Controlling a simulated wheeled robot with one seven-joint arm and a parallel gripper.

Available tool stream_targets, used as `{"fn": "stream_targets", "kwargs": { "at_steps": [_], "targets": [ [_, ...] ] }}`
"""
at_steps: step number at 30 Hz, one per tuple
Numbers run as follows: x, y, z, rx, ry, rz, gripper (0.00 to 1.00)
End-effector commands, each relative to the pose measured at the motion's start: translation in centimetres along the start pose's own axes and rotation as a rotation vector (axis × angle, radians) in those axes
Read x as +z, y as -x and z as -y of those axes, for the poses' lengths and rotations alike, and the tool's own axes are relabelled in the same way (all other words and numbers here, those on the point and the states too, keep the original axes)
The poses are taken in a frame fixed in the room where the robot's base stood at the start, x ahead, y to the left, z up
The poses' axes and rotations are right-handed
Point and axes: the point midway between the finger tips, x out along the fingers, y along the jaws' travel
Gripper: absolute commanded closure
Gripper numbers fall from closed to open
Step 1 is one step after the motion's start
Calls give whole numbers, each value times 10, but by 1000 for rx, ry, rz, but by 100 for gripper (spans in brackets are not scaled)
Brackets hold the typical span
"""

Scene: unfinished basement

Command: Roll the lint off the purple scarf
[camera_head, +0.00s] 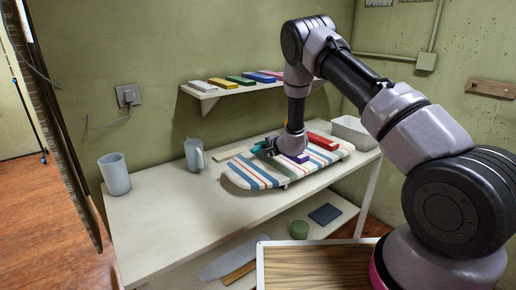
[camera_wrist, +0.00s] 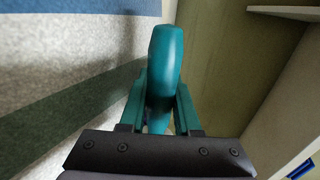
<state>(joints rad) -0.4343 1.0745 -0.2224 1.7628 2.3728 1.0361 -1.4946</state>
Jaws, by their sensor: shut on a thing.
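A small folded purple cloth (camera_head: 297,157), likely the scarf, lies on the striped padded board (camera_head: 245,177) on the white table; my wrist partly covers it. Lint on it is too small to make out. My gripper (camera_head: 266,147) is low over the board, just left of the purple cloth. It is shut on a teal rounded handle (camera_wrist: 165,62), likely the lint roller's, which stands between the fingers in the wrist view. The roller's head is not clearly visible, and I cannot tell whether it touches anything.
A red folded piece (camera_head: 322,141) lies on the board's right part. A white bin (camera_head: 354,132) stands behind right. A pitcher (camera_head: 194,154) and a cup (camera_head: 115,174) stand left. A wall shelf (camera_head: 205,93) holds several coloured pieces. The table's front left is clear.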

Motion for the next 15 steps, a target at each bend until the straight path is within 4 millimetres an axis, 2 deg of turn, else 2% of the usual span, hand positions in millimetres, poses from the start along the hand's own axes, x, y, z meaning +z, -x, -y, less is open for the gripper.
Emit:
{"fn": "stream_targets", "kwargs": {
  "at_steps": [15],
  "targets": [
    [0,24,-12,0,0,0,100]
  ]
}}
